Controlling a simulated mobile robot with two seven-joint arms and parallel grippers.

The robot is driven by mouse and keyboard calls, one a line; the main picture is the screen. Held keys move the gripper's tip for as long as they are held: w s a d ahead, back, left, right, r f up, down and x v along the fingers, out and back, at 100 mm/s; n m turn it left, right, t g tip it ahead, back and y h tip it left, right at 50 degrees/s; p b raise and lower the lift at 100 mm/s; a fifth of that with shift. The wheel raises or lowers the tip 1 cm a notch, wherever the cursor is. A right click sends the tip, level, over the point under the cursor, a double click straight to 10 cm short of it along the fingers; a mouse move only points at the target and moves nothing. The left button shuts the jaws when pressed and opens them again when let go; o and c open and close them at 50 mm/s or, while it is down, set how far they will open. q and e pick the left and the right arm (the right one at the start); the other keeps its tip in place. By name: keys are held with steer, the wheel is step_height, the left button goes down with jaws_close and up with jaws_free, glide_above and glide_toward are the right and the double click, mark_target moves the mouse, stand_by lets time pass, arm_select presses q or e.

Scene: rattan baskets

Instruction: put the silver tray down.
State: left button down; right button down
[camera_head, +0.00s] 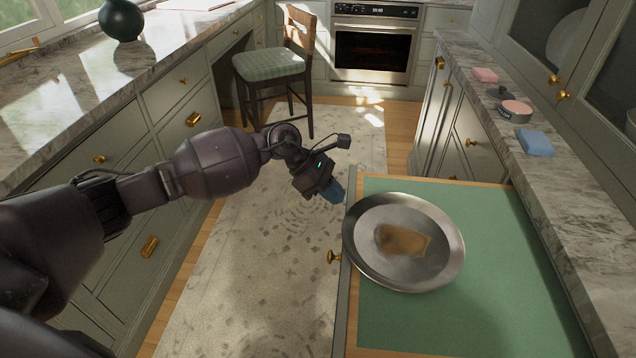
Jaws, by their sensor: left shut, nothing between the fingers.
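The silver tray (445,270) is a round metal dish with a wide rim. It rests on the green surface (490,310) of what looks like a pulled-out drawer at the right, its left edge close to the drawer's left side. A brownish patch or flat item (402,240) shows in its middle; I cannot tell which. My left gripper (333,192) is just left of the tray's upper left rim, apart from it, shut and empty, with bluish fingertips. My right gripper is not in view.
The right counter holds a pink sponge (485,75), a round tin (515,111) and a blue sponge (535,143). A chair (275,65) stands at the back near the oven (372,55). A dark vase (121,20) is on the left counter. The green surface right of the tray is clear.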

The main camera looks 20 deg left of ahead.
arm_select(q)
steer(key=shift+w+d, duration=0.1)
steer(key=shift+d, duration=0.95)
steer(key=shift+d, duration=0.1)
glide_toward(401, 218)
steer(key=x, duration=0.5)
steer(key=shift+w+d, duration=0.1)
steer(key=shift+d, duration=0.1)
steer(key=shift+a, duration=0.15)
